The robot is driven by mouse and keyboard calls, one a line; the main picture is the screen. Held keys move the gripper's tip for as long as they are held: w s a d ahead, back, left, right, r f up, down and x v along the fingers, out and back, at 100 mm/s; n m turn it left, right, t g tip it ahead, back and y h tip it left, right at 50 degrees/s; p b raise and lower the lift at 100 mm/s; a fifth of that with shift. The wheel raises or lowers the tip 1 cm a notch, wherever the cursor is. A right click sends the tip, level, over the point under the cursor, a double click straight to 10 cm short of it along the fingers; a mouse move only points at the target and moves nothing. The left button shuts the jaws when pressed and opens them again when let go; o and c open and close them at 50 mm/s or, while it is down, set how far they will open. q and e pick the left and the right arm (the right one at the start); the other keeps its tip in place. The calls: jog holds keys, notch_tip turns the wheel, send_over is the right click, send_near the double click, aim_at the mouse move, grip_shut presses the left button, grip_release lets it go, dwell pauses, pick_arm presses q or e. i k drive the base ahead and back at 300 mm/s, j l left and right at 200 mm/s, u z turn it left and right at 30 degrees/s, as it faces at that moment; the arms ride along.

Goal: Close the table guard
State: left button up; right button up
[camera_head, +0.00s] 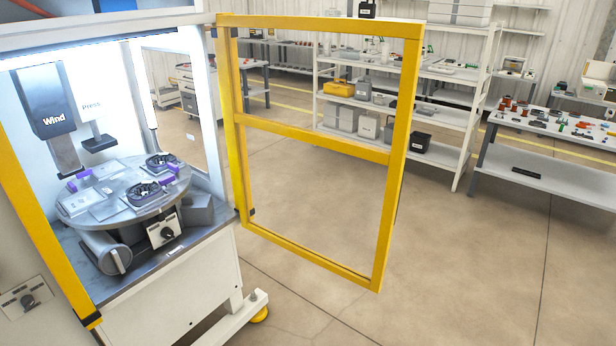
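The table guard (400,170) is a yellow-framed door with clear panels and a middle crossbar. It stands swung open to the right of the machine, hinged at the right side of the machine's opening. Behind the opening, a round grey table (130,205) carries dark round parts and purple pieces, with the "Wind" head (52,105) and the "Press" head (98,130) above it. Neither of my grippers is in view.
A machine cabinet (180,290) stands at left with a yellow foot near the floor. A white shelf unit (455,118) with boxes and a bench (545,175) with small parts stand behind the guard. The floor (440,270) right of the guard is clear.

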aim_at(413, 33)
jog(key=u, duration=2.15)
jog(key=k+l, duration=0.1)
jog(key=l, duration=0.75)
jog(key=k+l, duration=0.1)
jog(key=l, duration=0.75)
jog(key=k+l, duration=0.1)
jog(key=l, duration=1.65)
jog(key=k+l, duration=0.15)
jog(key=l, duration=0.7)
